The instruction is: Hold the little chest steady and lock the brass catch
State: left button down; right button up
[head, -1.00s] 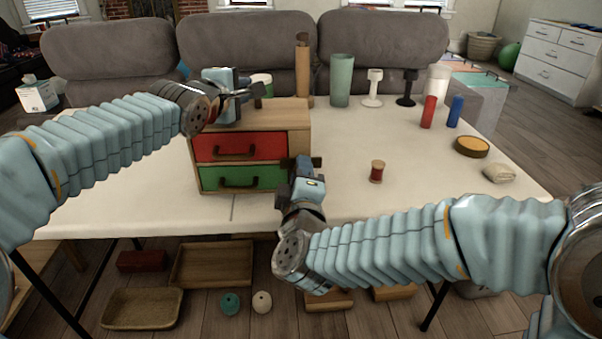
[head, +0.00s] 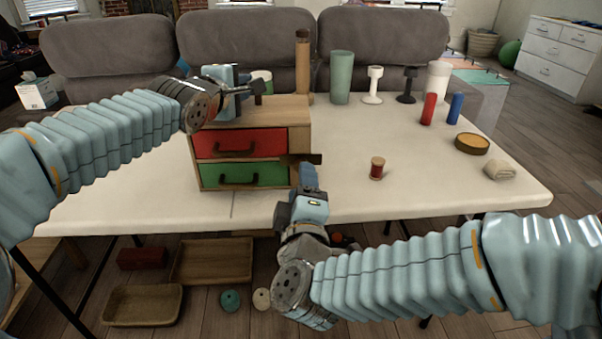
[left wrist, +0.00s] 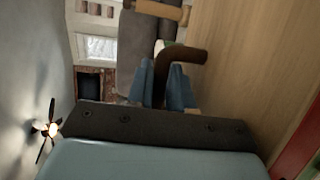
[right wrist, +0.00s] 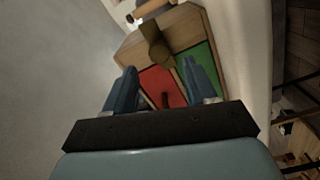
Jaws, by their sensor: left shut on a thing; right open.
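The little chest (head: 298,114) is a wooden box with a red drawer (head: 262,143) above a green drawer (head: 262,175), both closed. My left gripper (head: 246,89) is above its top, shut on a dark bent handle that shows between the fingers in the left wrist view (left wrist: 186,57). A dark brownish catch (head: 313,158) sticks out at the chest's right front edge. My right gripper (head: 309,176) is open just in front of and below it. In the right wrist view the catch (right wrist: 155,42) lies beyond the fingertips, roughly between their lines; I see no grip on it.
A thread spool (head: 377,168) stands right of the chest. A green cup (head: 341,78), a tall brown cylinder (head: 303,65) and candle holders (head: 374,86) stand behind. A round tin (head: 472,143) and a pale cloth (head: 499,169) lie at right. The front right tabletop is clear.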

pick_arm(q)
jog(key=shift+r, duration=0.1)
pick_arm(e)
jog(key=s, duration=0.6)
jog(key=shift+s+a, duration=0.15)
jog(key=shift+s, duration=0.2)
pick_arm(q)
jog(key=c, duration=0.9)
grip_release()
jog(key=shift+o, duration=0.2)
jog(key=o, duration=0.4)
jog(key=shift+o, duration=0.4)
jog(key=shift+f, duration=0.2)
